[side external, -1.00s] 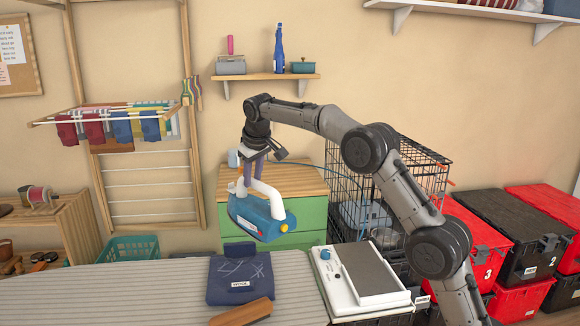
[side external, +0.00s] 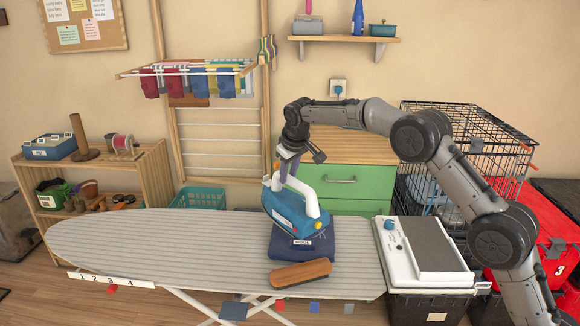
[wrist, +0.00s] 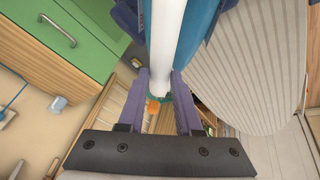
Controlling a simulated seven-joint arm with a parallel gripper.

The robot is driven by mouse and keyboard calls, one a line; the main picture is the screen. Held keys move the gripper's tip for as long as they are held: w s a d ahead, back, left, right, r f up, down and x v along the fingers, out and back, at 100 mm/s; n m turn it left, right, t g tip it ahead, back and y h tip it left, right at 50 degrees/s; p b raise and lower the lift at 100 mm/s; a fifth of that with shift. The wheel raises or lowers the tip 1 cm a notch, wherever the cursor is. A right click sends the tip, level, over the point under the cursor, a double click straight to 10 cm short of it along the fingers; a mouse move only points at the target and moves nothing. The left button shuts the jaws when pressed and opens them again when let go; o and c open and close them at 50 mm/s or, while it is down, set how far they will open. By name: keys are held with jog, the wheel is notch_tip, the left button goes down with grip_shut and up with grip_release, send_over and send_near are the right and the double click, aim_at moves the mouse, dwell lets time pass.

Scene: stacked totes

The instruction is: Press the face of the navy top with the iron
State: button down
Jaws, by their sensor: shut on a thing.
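The iron (side external: 288,208), blue with a white handle, is in my gripper (side external: 291,165). My gripper is shut on the handle, and the wrist view shows its purple fingers (wrist: 162,84) on either side of the white bar. The navy top (side external: 318,248) lies folded on the grey striped ironing board (side external: 170,240), with a small white label at its front. The iron is over the navy top and hides most of its face. I cannot tell whether the soleplate touches the cloth.
A wooden-backed brush (side external: 300,274) lies just in front of the top. A white station with a dark plate (side external: 435,245) stands at the board's right end. A green drawer unit (side external: 350,182) is behind. The board's left half is clear.

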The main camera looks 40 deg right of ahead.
aim_at(289, 198)
jog(key=shift+w+f, duration=0.15)
jog(key=shift+f, duration=1.85)
jog(key=shift+s+d+f, duration=0.2)
jog(key=shift+d+f, duration=0.05)
jog(key=shift+f, duration=0.15)
jog(key=shift+s+d+f, duration=0.2)
jog(key=shift+f, duration=0.2)
jog(key=shift+s+d, duration=2.4)
jog(key=shift+s, duration=0.1)
jog(key=shift+w+a, duration=2.75)
jog(key=shift+w, duration=0.05)
jog(key=shift+w+a+r, duration=0.15)
jog(key=shift+r, duration=4.2)
